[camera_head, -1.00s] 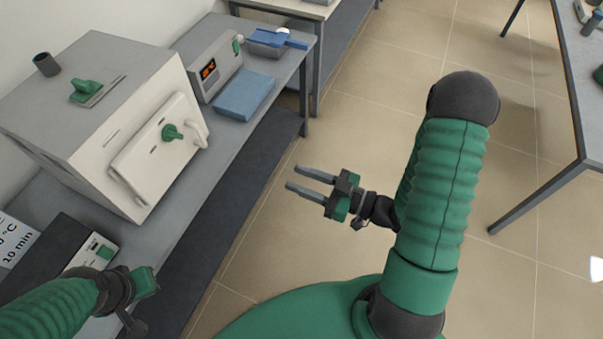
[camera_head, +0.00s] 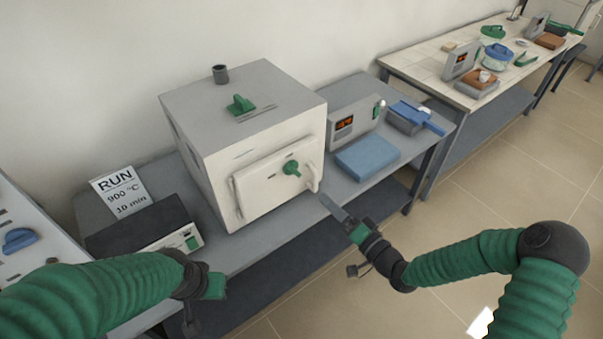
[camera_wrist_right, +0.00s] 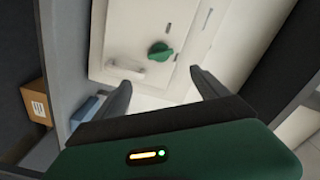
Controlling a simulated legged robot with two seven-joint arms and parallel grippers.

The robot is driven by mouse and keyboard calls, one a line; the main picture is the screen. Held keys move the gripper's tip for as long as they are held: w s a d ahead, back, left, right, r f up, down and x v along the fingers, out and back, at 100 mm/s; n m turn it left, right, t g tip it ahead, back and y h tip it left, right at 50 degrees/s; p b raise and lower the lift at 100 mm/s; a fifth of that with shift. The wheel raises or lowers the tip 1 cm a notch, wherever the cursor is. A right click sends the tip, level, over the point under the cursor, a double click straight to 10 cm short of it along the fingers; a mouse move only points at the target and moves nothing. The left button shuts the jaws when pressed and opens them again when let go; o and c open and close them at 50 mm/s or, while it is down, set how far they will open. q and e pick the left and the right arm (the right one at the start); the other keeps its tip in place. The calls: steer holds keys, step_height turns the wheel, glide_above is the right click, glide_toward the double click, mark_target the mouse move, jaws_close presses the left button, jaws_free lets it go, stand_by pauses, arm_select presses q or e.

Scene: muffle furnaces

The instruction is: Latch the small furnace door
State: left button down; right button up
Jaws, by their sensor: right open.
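The small furnace (camera_head: 240,130) is a grey-topped box with a pale front on the bench. Its door (camera_head: 265,185) looks closed against the front, with a green knob (camera_head: 291,168) and a pale handle (camera_head: 313,178) at its right side. My right gripper (camera_head: 332,208) is open and empty, just in front of and below the handle. In the right wrist view the knob (camera_wrist_right: 160,53) and handle (camera_wrist_right: 127,73) show beyond the spread fingers (camera_wrist_right: 165,92), apart from them. My left gripper (camera_head: 215,285) is low at the left; its fingers are not clearly seen.
A RUN card (camera_head: 122,192) and a dark box (camera_head: 140,228) are left. The floor (camera_head: 480,215) at right is clear.

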mark_target(297, 172)
steer(key=p+x, duration=0.1)
steer(key=x, duration=1.4)
steer(key=shift+a, duration=0.2)
steer(key=shift+c, duration=0.4)
steer(key=c, duration=1.3)
steer(key=shift+f, duration=0.1)
